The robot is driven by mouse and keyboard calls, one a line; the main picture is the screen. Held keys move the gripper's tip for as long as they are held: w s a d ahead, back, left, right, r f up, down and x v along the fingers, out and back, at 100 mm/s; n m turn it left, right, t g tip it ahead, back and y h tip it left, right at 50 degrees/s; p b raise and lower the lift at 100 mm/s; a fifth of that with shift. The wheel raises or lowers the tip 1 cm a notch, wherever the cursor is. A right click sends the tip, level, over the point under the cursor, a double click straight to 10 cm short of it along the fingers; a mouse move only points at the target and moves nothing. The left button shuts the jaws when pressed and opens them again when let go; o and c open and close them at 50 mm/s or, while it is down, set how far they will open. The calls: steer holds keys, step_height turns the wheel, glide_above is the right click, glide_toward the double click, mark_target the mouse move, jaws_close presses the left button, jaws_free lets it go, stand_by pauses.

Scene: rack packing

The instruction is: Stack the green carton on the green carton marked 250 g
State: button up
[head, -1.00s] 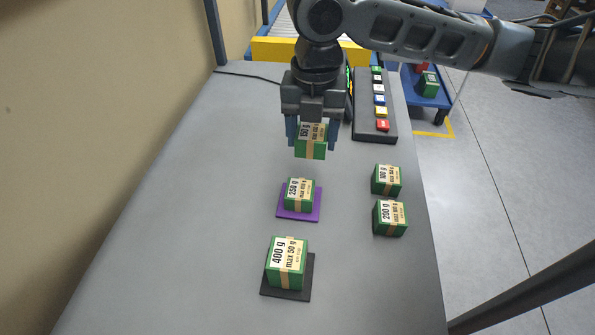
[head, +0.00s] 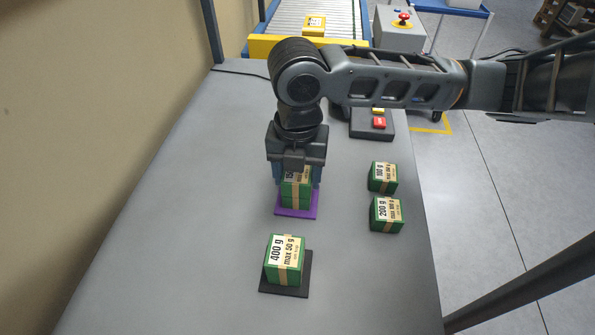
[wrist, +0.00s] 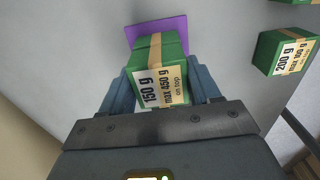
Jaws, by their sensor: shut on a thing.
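My gripper (head: 296,182) is shut on a green carton (head: 291,176) with a white and tan label, and holds it upright over the purple mat (head: 311,210). In the wrist view the held carton (wrist: 158,88) reads 150 g and sits between both fingers (wrist: 162,92). The purple mat (wrist: 140,33) shows beyond it. The carton marked 250 g is hidden, or nearly so, behind the held carton in both views. I cannot tell whether the two cartons touch.
A 400 g carton (head: 284,259) stands on a black mat (head: 296,284) in front. The 100 g carton (head: 383,177) and 200 g carton (head: 386,214) stand to the right. The table's left side is clear.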

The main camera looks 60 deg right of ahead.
steer(key=shift+f, duration=0.2)
steer(key=o, duration=1.1)
steer(key=shift+o, duration=0.2)
steer(key=shift+r, duration=0.1)
step_height(320, 180, up, 12)
steer(key=shift+p, duration=0.45)
